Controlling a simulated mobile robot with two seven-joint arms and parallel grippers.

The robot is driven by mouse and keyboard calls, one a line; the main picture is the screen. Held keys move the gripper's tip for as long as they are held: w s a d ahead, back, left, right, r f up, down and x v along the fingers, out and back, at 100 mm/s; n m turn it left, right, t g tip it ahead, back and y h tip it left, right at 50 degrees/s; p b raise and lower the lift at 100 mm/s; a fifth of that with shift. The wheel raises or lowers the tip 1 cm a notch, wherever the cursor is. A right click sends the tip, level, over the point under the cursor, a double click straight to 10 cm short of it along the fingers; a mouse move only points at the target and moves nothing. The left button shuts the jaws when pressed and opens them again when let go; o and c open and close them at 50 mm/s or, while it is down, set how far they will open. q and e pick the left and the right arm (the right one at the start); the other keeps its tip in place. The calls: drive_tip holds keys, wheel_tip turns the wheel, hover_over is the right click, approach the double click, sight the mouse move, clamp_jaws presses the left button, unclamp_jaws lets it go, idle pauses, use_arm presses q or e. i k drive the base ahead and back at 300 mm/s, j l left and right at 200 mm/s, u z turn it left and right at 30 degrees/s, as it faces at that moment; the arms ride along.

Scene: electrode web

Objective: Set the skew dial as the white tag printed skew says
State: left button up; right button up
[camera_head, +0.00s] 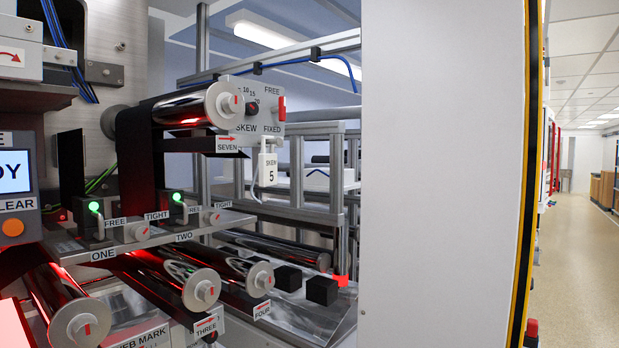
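The grey skew plate (268,93) stands behind the end of the upper roller (224,105). A small dark round knob (252,108), which looks like the skew dial, sits on this plate above the word SKEW. Scale figures 10 and 15 show above it. The roller end hides the left part of the scale, and I cannot read the dial's setting. A red lever (282,108) sits at the plate's right edge, between FREE above and FIXED below. Neither of my grippers is in view.
A SEVEN label (228,144) sits below the upper roller. Lower rollers, including one marked THREE (202,289), project toward me. Black blocks (321,290) lie on the right of the machine bed. A large white panel (441,180) stands to the right; open floor (580,270) lies beyond.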

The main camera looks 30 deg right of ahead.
sight(251, 108)
drive_tip(key=k+l+z, duration=0.1)
drive_tip(key=l, duration=0.3)
drive_tip(key=k+l+z, duration=0.1)
drive_tip(key=l, duration=0.25)
drive_tip(key=k+l+z, duration=0.1)
drive_tip(key=l, duration=0.3)
drive_tip(key=j+u, duration=0.25)
drive_tip(key=u, duration=0.25)
drive_tip(key=i+j+u, duration=0.15)
drive_tip(key=u, duration=0.35)
